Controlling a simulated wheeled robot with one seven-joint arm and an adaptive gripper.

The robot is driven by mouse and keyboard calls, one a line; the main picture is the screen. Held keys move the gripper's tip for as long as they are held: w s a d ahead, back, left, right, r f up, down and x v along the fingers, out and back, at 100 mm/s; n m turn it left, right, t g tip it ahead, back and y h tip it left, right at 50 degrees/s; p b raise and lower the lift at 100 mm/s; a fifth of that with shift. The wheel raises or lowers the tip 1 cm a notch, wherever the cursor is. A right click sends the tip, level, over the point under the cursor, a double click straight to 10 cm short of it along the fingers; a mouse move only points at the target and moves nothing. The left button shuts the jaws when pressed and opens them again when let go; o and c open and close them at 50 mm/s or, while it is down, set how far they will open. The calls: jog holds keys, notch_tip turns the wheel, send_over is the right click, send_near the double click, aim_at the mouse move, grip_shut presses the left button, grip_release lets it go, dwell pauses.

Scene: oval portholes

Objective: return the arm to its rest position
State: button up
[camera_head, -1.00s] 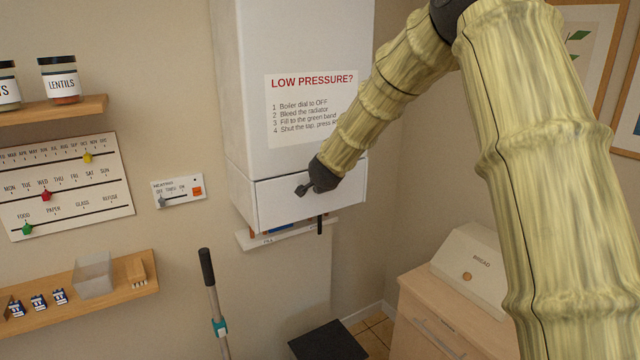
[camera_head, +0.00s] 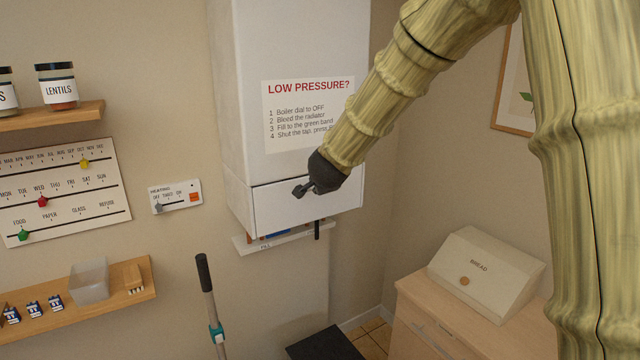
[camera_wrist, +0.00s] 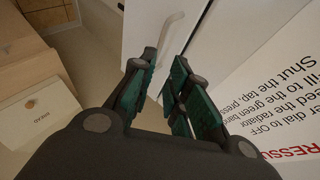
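My gripper (camera_head: 300,190) is at the end of my bamboo-patterned arm, in front of the lower panel of the white boiler (camera_head: 290,60) in the head view. In the wrist view, its two dark fingers with teal pads (camera_wrist: 165,60) stand apart with a narrow gap. Nothing shows between them except the background. It holds nothing that I can see. The head view does not show whether the fingertips touch the boiler. My arm runs from the upper right across the picture, bent at the top out of frame.
Below the boiler is a narrow ledge (camera_head: 285,240) with a dark lever (camera_head: 317,230). A wooden cabinet (camera_head: 425,310) with a bread box (camera_head: 487,270) stands at right. Shelves (camera_head: 130,290) and a slider board (camera_head: 60,190) are on the left wall. A pole (camera_head: 208,290) stands in front.

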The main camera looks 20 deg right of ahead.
dwell(0.3)
jog(key=s+a+f+n+g+b, duration=0.25)
jog(key=s+f, duration=0.35)
jog(key=f, duration=0.9)
jog(key=s+a+f+n+g+y+b, duration=0.15)
jog(key=s+f+n, duration=0.35)
jog(key=f, duration=0.9)
jog(key=s+a+f+n+g+b, duration=0.15)
jog(key=s+f, duration=0.55)
jog(key=f, duration=0.8)
jog(key=s+a+f+n+g+b, duration=0.2)
jog(key=s+f, duration=0.6)
jog(key=s, duration=0.4)
jog(key=s+a+f+n+g+y+b, duration=0.1)
jog(key=s+a+f+n, duration=0.2)
jog(key=s+f, duration=0.4)
jog(key=s+a+f+n+g+y+b, duration=0.1)
jog(key=s+f, duration=0.7)
jog(key=s, duration=0.8)
jog(key=a+n+g+b, duration=0.1)
jog(key=a+n, duration=0.1)
jog(key=n, duration=0.1)
jog(key=shift+s+f+g+b, duration=0.3)
jog(key=shift+s+g+b, duration=0.05)
jog(key=shift+d, duration=0.1)
